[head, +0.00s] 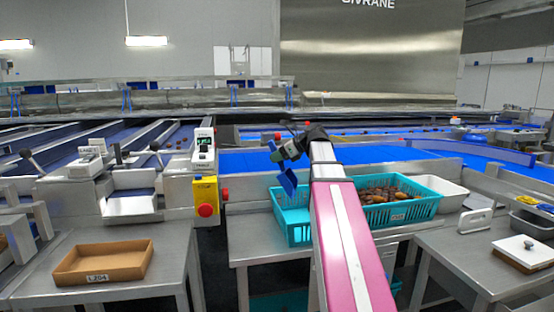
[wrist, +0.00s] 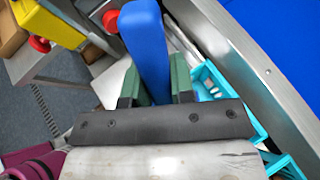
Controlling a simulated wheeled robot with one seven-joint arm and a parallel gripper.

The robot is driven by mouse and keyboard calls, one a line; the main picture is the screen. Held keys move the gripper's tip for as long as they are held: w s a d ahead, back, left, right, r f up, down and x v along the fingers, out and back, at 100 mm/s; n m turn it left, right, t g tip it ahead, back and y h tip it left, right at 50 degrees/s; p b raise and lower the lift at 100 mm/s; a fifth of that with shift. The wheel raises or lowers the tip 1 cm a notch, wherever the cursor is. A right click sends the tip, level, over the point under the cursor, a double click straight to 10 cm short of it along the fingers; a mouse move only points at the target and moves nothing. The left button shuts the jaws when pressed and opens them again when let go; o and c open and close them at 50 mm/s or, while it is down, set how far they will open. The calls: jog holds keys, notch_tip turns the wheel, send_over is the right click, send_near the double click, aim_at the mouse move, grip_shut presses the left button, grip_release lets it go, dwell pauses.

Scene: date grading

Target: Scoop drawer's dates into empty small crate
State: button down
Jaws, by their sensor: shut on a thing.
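My gripper (head: 276,154) is shut on a blue scoop (head: 287,183), which hangs tilted over the left teal crate (head: 291,236). In the wrist view, the green fingers of my gripper (wrist: 155,88) clasp the blue scoop (wrist: 147,45) from both sides. The left teal crate shows no dates in its visible part; my arm hides its right side. A teal crate with many brown dates (head: 399,213) stands to its right. A teal crate edge also shows in the wrist view (wrist: 249,118). I cannot make out which part is the drawer.
A shallow brown box (head: 103,274) sits on the left steel table. A white bin (head: 447,195) stands right of the dates. A yellow box with a red button (head: 205,196) is left of the crates. A blue conveyor (head: 247,161) runs behind.

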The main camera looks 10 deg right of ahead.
aim_at(277, 148)
jog(key=shift+r, duration=2.7)
jog(key=shift+f, duration=0.1)
jog(key=w+a+f+g+h, duration=0.5)
jog(key=a+f+h, duration=0.3)
jog(key=f+h, duration=0.1)
jog(key=shift+a+f+g+h, duration=0.15)
jog(key=shift+a+g+h, duration=0.15)
jog(key=shift+d, duration=0.1)
